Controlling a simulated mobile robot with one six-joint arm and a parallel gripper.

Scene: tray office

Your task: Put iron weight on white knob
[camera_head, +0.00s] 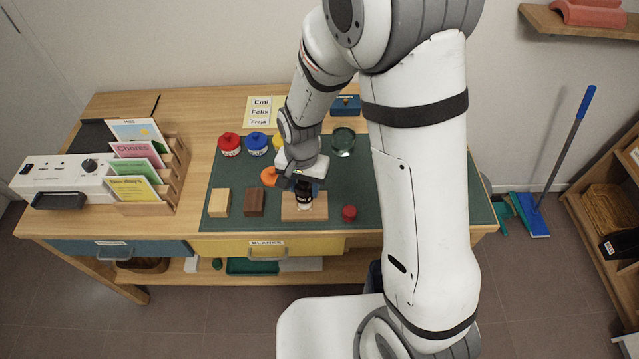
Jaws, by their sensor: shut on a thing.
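My gripper (303,188) is low over the green mat, pointing down, shut on a small dark thing that looks like the iron weight (304,196). My fingers hide much of it. Right below it a small white piece, likely the white knob (306,206), shows on a light wooden board (289,213). I cannot tell whether the dark thing touches the white piece or is just above it.
A pale block (219,202), a brown block (254,202) and a small red piece (349,213) stand near the board. An orange thing (269,176), red jar (229,144), blue jar (257,143) and glass jar (343,142) stand behind. The mat's front left (225,226) is bare.

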